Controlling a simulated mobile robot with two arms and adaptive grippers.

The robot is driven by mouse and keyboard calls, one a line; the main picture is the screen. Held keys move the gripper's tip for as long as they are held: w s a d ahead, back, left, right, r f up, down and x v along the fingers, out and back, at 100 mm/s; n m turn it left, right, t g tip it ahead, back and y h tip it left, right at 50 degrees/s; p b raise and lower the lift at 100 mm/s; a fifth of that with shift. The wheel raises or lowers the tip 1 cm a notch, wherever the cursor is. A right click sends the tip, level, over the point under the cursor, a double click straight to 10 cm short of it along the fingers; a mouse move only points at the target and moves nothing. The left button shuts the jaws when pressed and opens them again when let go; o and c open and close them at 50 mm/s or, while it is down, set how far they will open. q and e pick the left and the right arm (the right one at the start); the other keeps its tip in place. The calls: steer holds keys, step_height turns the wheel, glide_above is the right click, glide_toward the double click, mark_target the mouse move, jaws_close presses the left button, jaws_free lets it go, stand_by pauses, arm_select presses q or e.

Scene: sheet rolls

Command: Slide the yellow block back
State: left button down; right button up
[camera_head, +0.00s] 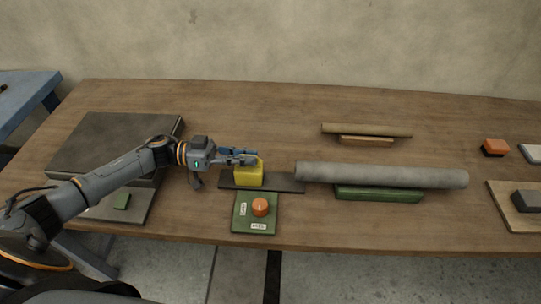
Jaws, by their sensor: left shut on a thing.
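The yellow block (249,176) stands on a dark flat strip (286,184) near the middle of the wooden table. My left gripper (246,158) reaches in from the left and is shut on the yellow block, its fingers at the block's upper part. The fingers hide part of the block's top and back. The right gripper is not in view.
A green panel (241,223) with an orange knob (260,207) lies in front of the strip. A long grey roll (390,175) rests on a green support (378,194) to the right. A thinner roll (366,130) lies behind it. A dark slab (100,145) is at left.

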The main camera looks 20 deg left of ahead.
arm_select(q)
steer(key=v, duration=0.4)
steer(key=shift+s, duration=0.1)
steer(key=c, duration=1.4)
jaws_free()
steer(key=shift+a, duration=0.15)
steer(key=shift+s+a, duration=0.1)
steer(key=shift+r, duration=0.1)
step_height(320, 180, up, 10)
